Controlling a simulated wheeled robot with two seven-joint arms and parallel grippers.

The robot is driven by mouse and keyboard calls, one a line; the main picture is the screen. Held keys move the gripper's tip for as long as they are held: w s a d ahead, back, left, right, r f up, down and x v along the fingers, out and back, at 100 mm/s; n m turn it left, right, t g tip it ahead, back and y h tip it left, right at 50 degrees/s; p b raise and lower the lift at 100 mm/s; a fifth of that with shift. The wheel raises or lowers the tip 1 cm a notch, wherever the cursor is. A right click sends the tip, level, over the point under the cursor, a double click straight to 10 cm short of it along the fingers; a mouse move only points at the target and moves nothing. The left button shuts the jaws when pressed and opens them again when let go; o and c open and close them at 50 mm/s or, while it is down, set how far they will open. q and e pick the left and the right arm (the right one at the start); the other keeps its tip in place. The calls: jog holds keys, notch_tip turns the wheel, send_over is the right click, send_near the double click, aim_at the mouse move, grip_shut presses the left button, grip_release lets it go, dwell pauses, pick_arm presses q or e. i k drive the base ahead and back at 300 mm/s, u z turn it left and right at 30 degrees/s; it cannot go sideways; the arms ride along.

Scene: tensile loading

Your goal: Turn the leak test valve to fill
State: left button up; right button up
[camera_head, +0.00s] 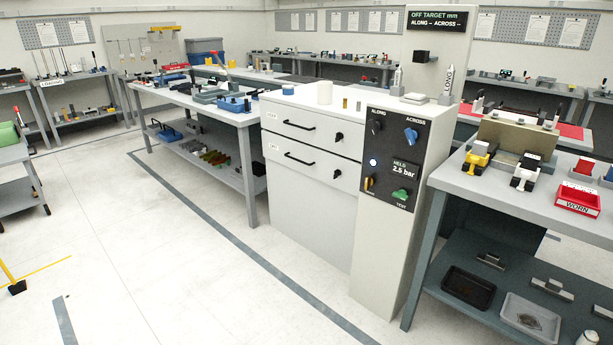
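A grey-white test column with a black control panel (388,168) stands right of centre. A green knob (401,195) sits low on the panel, with the word TEST below it. Higher up are a black knob (377,127) under ALONG and a blue knob (411,134) under ACROSS. Neither of my grippers is in view.
A white drawer cabinet (310,150) adjoins the column's left side. A bench (460,185) with fixtures and a red WORN bin (578,200) stands close on the right. Another bench (215,108) is behind left. The pale floor (180,270) at left and front is mostly clear.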

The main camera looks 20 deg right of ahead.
aim_at(401, 194)
jog(key=u, duration=0.25)
jog(key=i, duration=1.9)
jog(key=z, duration=0.45)
